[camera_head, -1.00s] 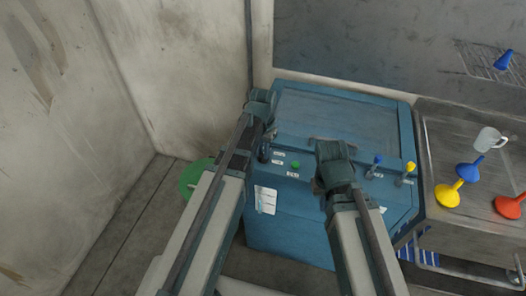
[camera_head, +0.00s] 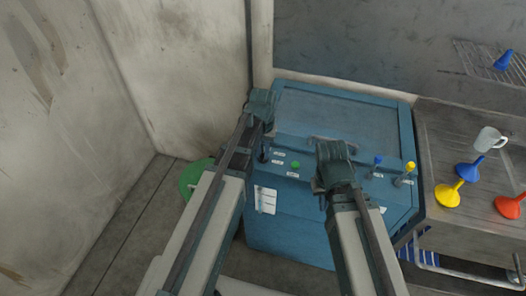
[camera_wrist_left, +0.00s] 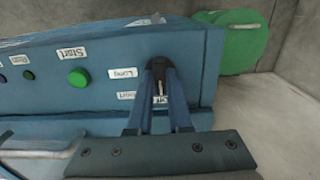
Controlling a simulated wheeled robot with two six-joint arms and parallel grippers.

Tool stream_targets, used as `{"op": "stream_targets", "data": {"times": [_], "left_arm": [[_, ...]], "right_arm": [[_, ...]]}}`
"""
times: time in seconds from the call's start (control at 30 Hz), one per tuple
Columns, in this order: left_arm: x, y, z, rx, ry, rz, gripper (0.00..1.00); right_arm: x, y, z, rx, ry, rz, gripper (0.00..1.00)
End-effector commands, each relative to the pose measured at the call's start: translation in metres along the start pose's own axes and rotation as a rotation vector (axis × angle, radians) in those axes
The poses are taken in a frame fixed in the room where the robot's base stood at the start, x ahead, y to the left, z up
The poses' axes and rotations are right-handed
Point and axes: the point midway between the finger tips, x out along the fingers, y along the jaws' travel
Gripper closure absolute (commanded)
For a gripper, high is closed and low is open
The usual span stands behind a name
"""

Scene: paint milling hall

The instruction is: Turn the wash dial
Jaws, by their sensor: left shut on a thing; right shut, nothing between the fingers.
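The blue washing machine (camera_head: 290,228) stands in the corner, with a sloped control strip along its front. The wash dial (camera_wrist_left: 158,66) is a small dark knob near the strip's end, with labels Long (camera_wrist_left: 123,73) and Short (camera_wrist_left: 126,95) beside it and a third label partly covered. My left gripper (camera_wrist_left: 160,78) is shut on the dial; in the head view the gripper (camera_head: 264,152) largely hides it. A green button (camera_wrist_left: 78,77) sits beside the Start label (camera_wrist_left: 72,54). My right gripper (camera_head: 320,190) is shut and empty, above the front of the machine.
A metal table (camera_head: 440,140) at right holds funnels (camera_head: 470,168) and a jug (camera_head: 489,139). A green round object (camera_head: 192,180) lies left of the machine. Walls are close at left and behind.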

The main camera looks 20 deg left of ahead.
Motion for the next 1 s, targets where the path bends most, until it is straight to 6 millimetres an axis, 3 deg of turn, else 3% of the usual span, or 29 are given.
{"op": "stream_targets", "data": {"times": [0.07, 0.1, 0.27, 0.67, 1.0], "left_arm": [[0.0, 0.0, 0.0, -0.002, 0.0, 0.0, 1.0], [0.0, 0.0, 0.0, -0.002, 0.0, 0.0, 0.81], [0.0, 0.0, 0.0, -0.001, 0.0, 0.0, 0.53], [-0.003, 0.0, 0.0, 0.0, 0.0, 0.0, 0.53], [-0.035, 0.0, 0.0, 0.0, 0.0, 0.0, 0.53]], "right_arm": [[0.0, 0.0, 0.0, 0.0, 0.0, 0.0, 1.0], [0.0, 0.0, 0.0, 0.0, 0.0, 0.0, 1.0], [0.0, 0.0, 0.0, 0.0, 0.0, 0.0, 1.0], [-0.003, 0.0, 0.0, 0.0, 0.0, 0.0, 1.0], [-0.035, 0.003, 0.002, -0.001, 0.0, 0.0, 1.0]]}}
